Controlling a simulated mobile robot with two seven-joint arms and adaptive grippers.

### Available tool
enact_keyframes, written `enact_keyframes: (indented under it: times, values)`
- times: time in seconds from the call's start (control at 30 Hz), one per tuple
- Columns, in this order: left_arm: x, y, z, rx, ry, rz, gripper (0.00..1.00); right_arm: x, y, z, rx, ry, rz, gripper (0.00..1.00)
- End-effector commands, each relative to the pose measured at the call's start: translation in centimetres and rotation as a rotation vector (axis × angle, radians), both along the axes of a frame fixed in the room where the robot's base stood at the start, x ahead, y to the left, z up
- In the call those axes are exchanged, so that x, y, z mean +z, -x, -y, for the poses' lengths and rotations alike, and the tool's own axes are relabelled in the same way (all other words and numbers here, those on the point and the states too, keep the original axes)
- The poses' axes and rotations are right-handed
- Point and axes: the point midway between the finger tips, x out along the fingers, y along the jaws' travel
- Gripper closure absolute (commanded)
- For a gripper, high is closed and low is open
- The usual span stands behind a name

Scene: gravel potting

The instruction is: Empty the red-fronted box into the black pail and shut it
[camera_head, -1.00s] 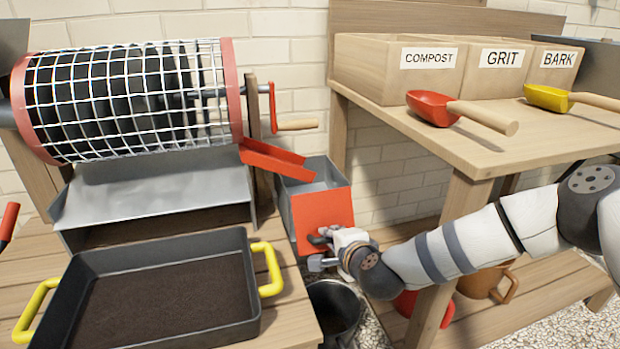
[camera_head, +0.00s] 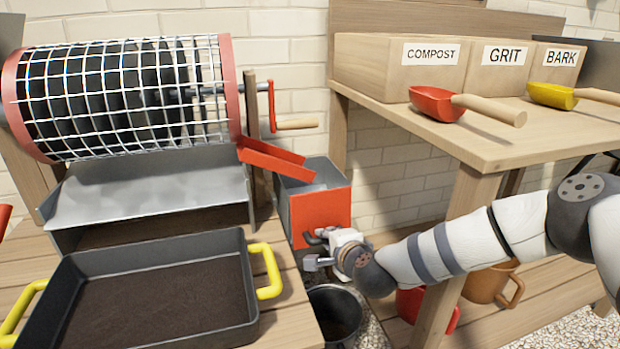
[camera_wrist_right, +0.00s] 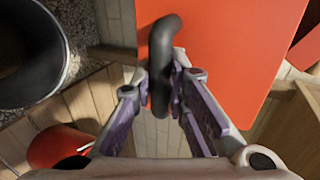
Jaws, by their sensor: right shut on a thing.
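The red-fronted box (camera_head: 320,212), with grey metal sides, stands at the bench's right end, below the sloping red chute (camera_head: 272,156). Its red front (camera_wrist_right: 220,50) fills much of the right wrist view. My right gripper (camera_head: 318,250) is shut on the box's dark handle (camera_wrist_right: 162,60), which passes between its fingers in the right wrist view. The black pail (camera_head: 337,312) stands low, below and in front of the box. It also shows at the upper left of the right wrist view (camera_wrist_right: 70,45). Dark material shows inside the pail. My left gripper is out of view.
A mesh drum (camera_head: 120,98) with a red crank stands at the left. A yellow-handled tray (camera_head: 245,318) of dark soil lies in front. The right table (camera_head: 440,120) carries labelled bins and two scoops. Pots sit on its lower shelf, behind my right arm.

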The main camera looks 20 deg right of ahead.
Motion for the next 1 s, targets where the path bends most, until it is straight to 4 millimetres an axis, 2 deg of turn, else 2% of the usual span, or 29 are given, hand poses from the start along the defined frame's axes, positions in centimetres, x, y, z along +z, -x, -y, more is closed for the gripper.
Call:
enact_keyframes:
  times: [0.03, 0.33, 0.53, 0.57, 0.7, 1.0]
  values:
    - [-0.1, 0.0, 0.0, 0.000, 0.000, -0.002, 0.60, -1.6, 0.8, -0.5, 0.014, -0.004, -0.034, 1.00]
    - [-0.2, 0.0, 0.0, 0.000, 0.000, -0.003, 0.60, -1.6, 0.7, -0.5, 0.014, -0.004, -0.034, 1.00]
    - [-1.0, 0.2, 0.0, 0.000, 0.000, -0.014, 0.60, -2.4, -0.2, -0.5, 0.014, -0.004, -0.034, 1.00]
    - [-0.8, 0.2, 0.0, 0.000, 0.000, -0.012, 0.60, -2.2, -0.2, -0.5, 0.014, -0.004, -0.034, 0.79]
    - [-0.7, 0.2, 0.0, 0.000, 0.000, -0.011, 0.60, -1.9, -0.2, -0.5, 0.013, -0.003, -0.030, 0.50]
    - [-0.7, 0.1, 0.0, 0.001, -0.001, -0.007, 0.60, -1.3, -0.5, -0.3, 0.009, -0.002, -0.018, 0.50]
